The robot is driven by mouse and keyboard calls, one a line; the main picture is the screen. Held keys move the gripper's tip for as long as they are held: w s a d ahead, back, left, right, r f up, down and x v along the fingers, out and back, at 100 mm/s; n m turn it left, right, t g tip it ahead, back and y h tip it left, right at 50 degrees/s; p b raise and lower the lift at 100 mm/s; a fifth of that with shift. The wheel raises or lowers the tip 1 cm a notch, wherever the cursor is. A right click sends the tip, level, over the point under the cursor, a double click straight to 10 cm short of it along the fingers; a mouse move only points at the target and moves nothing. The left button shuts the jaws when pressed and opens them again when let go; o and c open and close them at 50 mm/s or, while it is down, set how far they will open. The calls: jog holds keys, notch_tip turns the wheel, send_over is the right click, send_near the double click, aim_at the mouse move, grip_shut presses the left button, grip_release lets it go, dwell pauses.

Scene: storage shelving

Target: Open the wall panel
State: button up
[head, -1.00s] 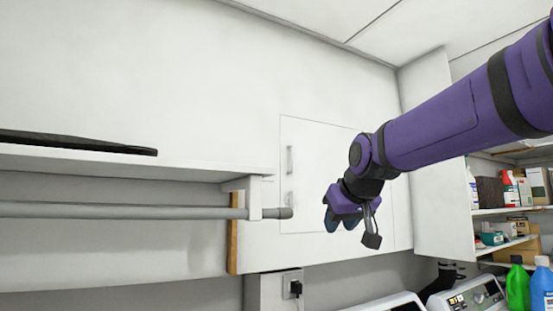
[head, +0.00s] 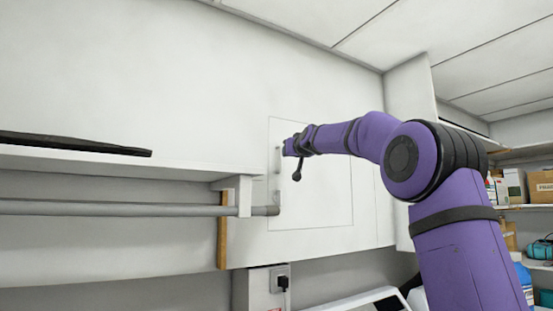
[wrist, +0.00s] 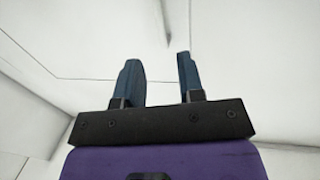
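The wall panel (head: 325,195) is a white square door in the white wall, and it looks flush with the wall. A small vertical handle (head: 278,160) is at its left edge. My gripper (head: 285,147) is at the upper part of the handle in the head view, partly seen from the side; I cannot tell if it touches it. In the wrist view my gripper (wrist: 158,62) shows two blue fingers apart with nothing between them. A faint thin grey shape lies beyond the fingertips there; I cannot tell if it is the handle.
A white shelf (head: 110,163) with a grey rod (head: 110,208) under it runs along the wall at left, its end close to the panel's lower left. An outlet with a plug (head: 281,279) is below. Stocked shelves (head: 530,203) stand at right.

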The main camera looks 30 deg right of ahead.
aim_at(281, 157)
jog(key=shift+w+d, duration=0.25)
jog(key=shift+w, duration=1.45)
jog(key=shift+w+d, duration=0.25)
jog(key=shift+w, duration=1.4)
jog(key=shift+w+d, duration=0.25)
jog(key=shift+w, duration=1.45)
grip_shut()
